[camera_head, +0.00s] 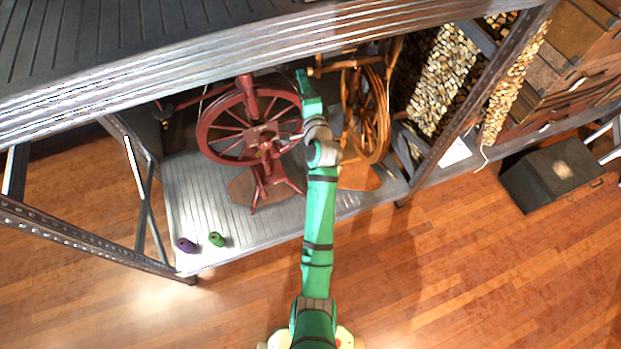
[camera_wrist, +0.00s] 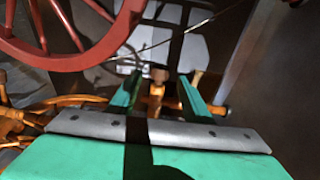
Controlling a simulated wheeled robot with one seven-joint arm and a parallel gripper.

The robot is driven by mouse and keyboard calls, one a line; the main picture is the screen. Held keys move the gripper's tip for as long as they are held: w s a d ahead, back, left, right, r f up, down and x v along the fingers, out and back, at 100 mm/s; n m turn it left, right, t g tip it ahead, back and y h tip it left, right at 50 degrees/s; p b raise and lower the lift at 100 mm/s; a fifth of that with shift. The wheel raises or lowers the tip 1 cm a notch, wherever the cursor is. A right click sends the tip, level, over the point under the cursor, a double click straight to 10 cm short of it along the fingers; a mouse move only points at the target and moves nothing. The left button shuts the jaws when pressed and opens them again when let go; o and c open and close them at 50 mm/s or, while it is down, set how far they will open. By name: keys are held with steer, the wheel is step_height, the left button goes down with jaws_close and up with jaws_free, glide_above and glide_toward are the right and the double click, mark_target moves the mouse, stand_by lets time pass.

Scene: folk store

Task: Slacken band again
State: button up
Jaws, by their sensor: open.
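A dark red spinning wheel (camera_head: 222,139) stands on the metal shelf; its rim (camera_wrist: 72,58) fills the upper left of the wrist view. An orange-brown wooden spinning wheel (camera_head: 378,150) stands to its right. My gripper (camera_head: 303,78) reaches in between them near their tops, under the upper shelf. In the wrist view my gripper (camera_wrist: 160,95) has its two green fingers apart. A small brown wooden knob (camera_wrist: 158,75) shows between and beyond the fingertips; I cannot tell whether they touch it. A thin dark cord (camera_wrist: 185,32), perhaps the band, runs to the upper right.
The upper metal shelf (camera_head: 180,72) hangs close over my arm. Purple (camera_head: 186,245) and green (camera_head: 216,239) spools lie at the lower shelf's front left. A dark box (camera_head: 552,172) stands on the floor at right. The floor in front is clear.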

steer(key=s+f+n+h, duration=0.1)
steer(key=s+f, duration=0.2)
steer(key=s, duration=0.5)
steer(key=s+f+n+h, duration=0.1)
steer(key=s+f, duration=0.3)
steer(key=s, duration=0.4)
steer(key=s+d+f+n+g, duration=0.1)
steer(key=s+f+n, duration=0.2)
steer(key=s, duration=0.6)
steer(key=shift+f+h, duration=0.4)
steer(key=shift+f, duration=0.25)
